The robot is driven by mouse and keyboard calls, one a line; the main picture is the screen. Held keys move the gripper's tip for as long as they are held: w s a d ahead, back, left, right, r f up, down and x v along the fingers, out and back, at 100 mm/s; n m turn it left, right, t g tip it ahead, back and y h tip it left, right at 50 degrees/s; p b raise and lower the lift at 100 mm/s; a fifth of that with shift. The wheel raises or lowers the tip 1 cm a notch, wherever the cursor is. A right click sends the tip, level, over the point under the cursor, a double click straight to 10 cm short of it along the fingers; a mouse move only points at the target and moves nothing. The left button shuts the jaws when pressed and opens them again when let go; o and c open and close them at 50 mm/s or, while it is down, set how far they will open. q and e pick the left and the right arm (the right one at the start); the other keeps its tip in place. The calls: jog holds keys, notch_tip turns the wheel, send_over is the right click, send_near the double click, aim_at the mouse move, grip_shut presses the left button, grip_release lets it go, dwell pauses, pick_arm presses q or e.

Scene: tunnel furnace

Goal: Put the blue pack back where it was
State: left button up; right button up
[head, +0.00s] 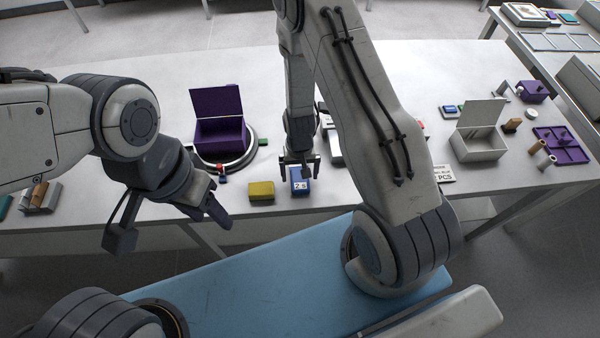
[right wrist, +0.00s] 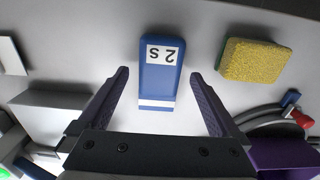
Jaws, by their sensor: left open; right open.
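The blue pack (head: 299,183) stands on the white table near its front edge, with a white label reading "2 S". In the right wrist view the blue pack (right wrist: 160,105) lies between the two open fingers of my right gripper (right wrist: 160,100), with a gap on each side. In the head view my right gripper (head: 299,163) is just behind and above the pack. My left gripper (head: 215,205) is open and empty at the table's front edge, left of the yellow sponge.
A yellow sponge (head: 261,191) sits just left of the pack; it also shows in the right wrist view (right wrist: 252,60). An open purple box (head: 219,135) stands on a round turntable (head: 248,152). A grey open box (head: 478,145) and small parts stand at the right.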

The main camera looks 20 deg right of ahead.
notch_tip(320, 180, up, 10)
jog(key=p, duration=0.8)
notch_tip(320, 180, up, 10)
jog(key=n+p, duration=0.1)
jog(key=n, duration=0.2)
send_over(300, 178)
jog(key=a, duration=0.6)
jog(key=s+a+r+n, duration=0.2)
jog(key=s+a+r, duration=0.25)
jog(key=r, duration=0.45)
jog(key=s+a+r+n+y, duration=0.1)
jog(key=s+r+n, duration=0.4)
jog(key=s+r, duration=0.6)
jog(key=s+a, duration=0.1)
jog(key=s, duration=0.2)
jog(key=shift+r+n, duration=0.2)
jog(key=shift+n, duration=0.1)
jog(key=shift+f, duration=0.1)
